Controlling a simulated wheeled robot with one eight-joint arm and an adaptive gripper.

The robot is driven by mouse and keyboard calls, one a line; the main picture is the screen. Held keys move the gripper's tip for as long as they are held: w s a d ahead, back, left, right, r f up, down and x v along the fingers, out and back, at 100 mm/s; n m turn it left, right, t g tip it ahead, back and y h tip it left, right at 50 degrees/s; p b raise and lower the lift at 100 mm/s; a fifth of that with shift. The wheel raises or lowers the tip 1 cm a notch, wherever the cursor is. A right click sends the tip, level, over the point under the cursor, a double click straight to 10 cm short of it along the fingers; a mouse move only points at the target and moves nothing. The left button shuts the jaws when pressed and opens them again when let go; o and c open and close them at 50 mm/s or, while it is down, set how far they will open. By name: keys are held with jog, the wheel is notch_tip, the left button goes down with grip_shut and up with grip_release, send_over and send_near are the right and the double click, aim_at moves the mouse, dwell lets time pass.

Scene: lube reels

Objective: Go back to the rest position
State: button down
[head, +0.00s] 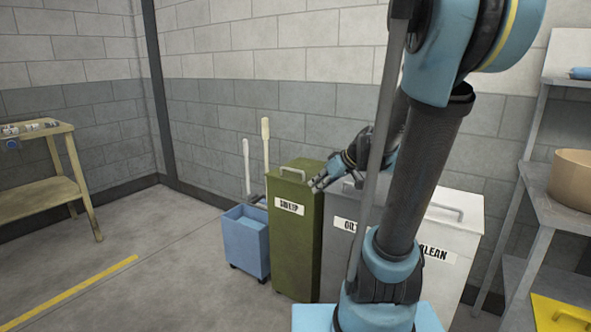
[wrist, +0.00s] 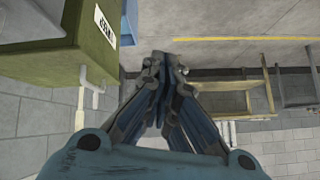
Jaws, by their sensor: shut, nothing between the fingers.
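The green bin (wrist: 55,45) shows at the upper left there, to the left of the fingers. I cannot tell whether the fingers touch the bin. My arm crosses the right half of the head view and hides part of the grey bins behind it.
A blue bucket (head: 246,243) with upright handles stands left of the green bin. A grey bin (head: 337,260) and a white CLEAN bin (head: 462,225) stand to its right. A wooden table (head: 48,190) is far left, metal shelves (head: 535,175) far right. The left floor is open.

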jog(key=s+d+f+m+g+h, duration=0.1)
jog(key=s+d+f+m+h, duration=0.1)
jog(key=s, duration=0.5)
jog(key=s+d+f+m+g+h, duration=0.1)
jog(key=s+d+f+m+h, duration=0.2)
jog(key=s+d, duration=0.2)
jog(key=s+d+f+m+h, duration=0.2)
jog(key=s+d+f, duration=0.1)
jog(key=s, duration=0.6)
jog(key=shift+d+f+m+g+h, duration=0.3)
jog(key=shift+d+m+g, duration=0.1)
jog(key=shift+d, duration=0.35)
